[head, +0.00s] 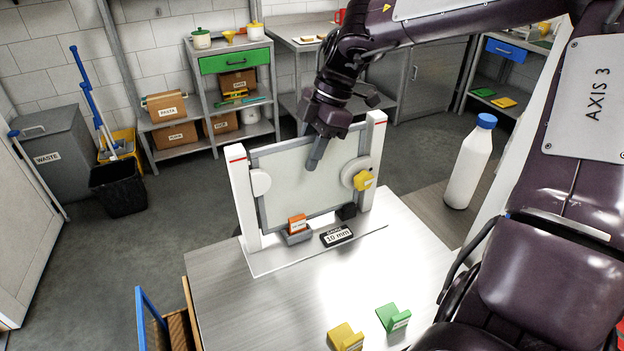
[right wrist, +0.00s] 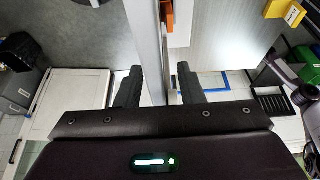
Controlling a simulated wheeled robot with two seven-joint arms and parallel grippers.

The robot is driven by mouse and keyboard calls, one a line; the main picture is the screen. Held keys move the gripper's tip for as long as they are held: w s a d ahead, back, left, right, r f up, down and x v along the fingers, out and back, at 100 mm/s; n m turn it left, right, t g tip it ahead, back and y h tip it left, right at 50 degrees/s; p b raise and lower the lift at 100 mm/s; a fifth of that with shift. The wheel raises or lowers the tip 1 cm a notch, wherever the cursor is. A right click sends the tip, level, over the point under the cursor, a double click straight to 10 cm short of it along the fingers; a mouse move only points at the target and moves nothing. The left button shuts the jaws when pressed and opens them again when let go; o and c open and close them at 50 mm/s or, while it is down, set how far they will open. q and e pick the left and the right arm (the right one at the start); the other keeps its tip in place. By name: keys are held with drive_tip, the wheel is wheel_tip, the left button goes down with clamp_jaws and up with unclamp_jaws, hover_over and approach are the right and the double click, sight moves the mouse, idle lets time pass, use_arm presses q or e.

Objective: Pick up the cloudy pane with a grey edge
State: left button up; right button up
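The cloudy pane (head: 290,200) with a grey edge stands upright between two white posts (head: 242,195) on a white base plate on the table. My right gripper (head: 317,158) is at the pane's top edge, pointing down. In the right wrist view, the pane's edge (right wrist: 146,40) runs between the two fingers of the right gripper (right wrist: 158,80). The fingers are open, one on each side, with gaps visible. A yellow knob (head: 363,180) sits at the right post, and a white disc (head: 261,183) at the left post. My left gripper is not in view.
An orange block (head: 297,223), a black block (head: 346,212) and a black "10 mm" gauge (head: 337,236) lie at the pane's foot. A white bottle (head: 468,165) stands right. The table's middle is clear.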

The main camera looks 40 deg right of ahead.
drive_tip(key=shift+f, duration=0.2)
idle(0.3)
clamp_jaws()
idle(1.3)
